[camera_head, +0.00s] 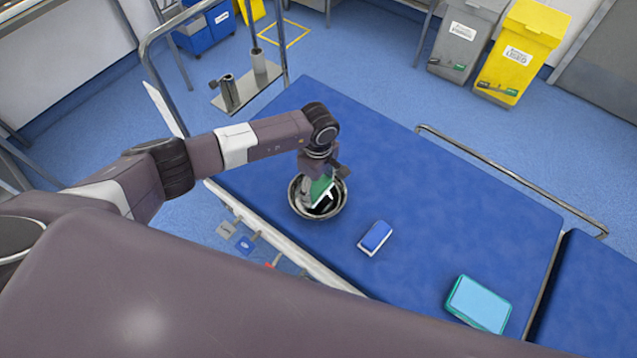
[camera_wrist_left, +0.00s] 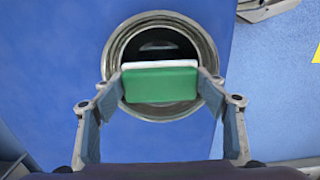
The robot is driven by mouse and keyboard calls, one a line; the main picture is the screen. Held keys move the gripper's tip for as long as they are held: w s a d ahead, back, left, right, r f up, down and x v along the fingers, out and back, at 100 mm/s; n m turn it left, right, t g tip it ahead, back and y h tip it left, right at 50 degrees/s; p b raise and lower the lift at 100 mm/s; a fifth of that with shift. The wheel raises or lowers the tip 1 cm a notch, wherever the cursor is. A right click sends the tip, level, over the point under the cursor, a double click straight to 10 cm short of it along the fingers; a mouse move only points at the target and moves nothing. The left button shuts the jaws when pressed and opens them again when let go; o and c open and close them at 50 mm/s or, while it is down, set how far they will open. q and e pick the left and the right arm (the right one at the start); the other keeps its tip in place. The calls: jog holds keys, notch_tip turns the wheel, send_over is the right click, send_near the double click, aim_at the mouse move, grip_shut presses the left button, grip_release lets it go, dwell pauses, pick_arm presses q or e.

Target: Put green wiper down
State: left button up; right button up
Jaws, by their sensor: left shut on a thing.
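The green wiper (camera_head: 319,190), a green block with a white layer, is held in my left gripper (camera_head: 320,181). In the left wrist view the wiper (camera_wrist_left: 160,85) sits between the two fingertips of my left gripper (camera_wrist_left: 160,88), which are shut on its sides. It is over the opening of a round metal bowl (camera_head: 338,207) on the blue operating table (camera_head: 430,188). The bowl's rim (camera_wrist_left: 206,50) shows around the wiper in the wrist view. I cannot tell whether the wiper touches the bowl. My right gripper is not in view.
A blue and white wiper (camera_head: 376,237) lies on the table right of the bowl. A teal tray (camera_head: 479,304) with a light blue inside lies farther right. A metal rail (camera_head: 510,178) runs along the far edge. The table's far middle is clear.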

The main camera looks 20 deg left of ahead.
aim_at(319, 187)
pick_arm(q)
jog(key=shift+f+b, duration=0.45)
jog(key=shift+f, duration=0.6)
jog(key=o, duration=1)
jog(key=shift+o, duration=1)
notch_tip(319, 187, up, 7)
jog(key=p, duration=0.4)
jog(key=shift+r+p, duration=0.1)
jog(key=shift+p, duration=0.25)
